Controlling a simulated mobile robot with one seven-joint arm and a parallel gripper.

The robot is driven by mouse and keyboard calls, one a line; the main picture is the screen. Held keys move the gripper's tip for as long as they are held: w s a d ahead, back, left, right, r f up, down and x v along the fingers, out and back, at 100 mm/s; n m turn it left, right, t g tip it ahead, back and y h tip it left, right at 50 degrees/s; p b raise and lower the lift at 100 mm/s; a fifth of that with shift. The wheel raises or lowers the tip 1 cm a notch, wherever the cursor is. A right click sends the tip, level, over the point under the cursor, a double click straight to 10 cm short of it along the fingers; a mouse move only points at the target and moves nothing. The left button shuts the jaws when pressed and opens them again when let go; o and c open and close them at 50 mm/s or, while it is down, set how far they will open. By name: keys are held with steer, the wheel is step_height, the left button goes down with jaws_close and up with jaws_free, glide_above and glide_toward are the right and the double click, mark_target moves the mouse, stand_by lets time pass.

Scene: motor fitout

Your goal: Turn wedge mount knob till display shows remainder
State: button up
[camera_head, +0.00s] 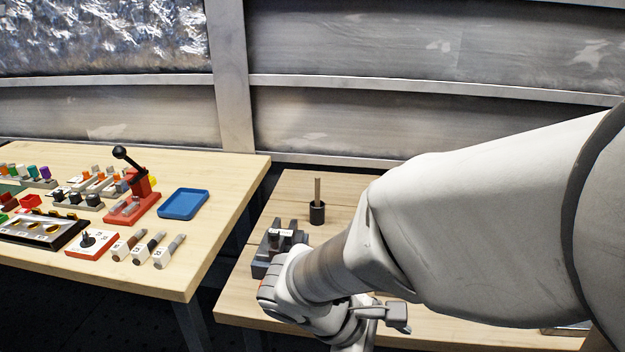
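A dark grey stepped block (268,257), which may be the wedge mount, sits on the right-hand wooden table beside my wrist. A small white patch (286,232) shows on it; whether it is a display, and any figure on it, is too small to tell. No knob on this block can be made out; my arm may cover part of it. My arm comes in from the right, and its pale wrist (300,290) is close to the block's lower right. I cannot make out the fingertips or whether they touch anything.
A dark cup with a wooden stick (316,212) stands behind the block. Across a gap, the left table (225,190) holds a blue tray (183,204), a red lever press (135,203), a red-edged plate with a black knob (90,242) and several small parts. The right table's back left is clear.

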steer(key=a+f+n+t+y+p, duration=0.3)
steer(key=a+n+t, duration=0.5)
steer(key=a+n, duration=0.45)
steer(key=a+f+n+t+y+p, duration=0.35)
steer(key=a+n+t, duration=0.45)
steer(key=a+n, duration=0.45)
steer(key=w, duration=0.5)
steer(key=w+d+b, duration=0.1)
steer(key=w, duration=0.5)
steer(key=w+d+b, duration=0.1)
steer(key=w, duration=0.4)
steer(key=shift+w+d, duration=0.15)
steer(key=shift+d, duration=0.05)
jaws_close()
steer(key=shift+m, duration=0.3)
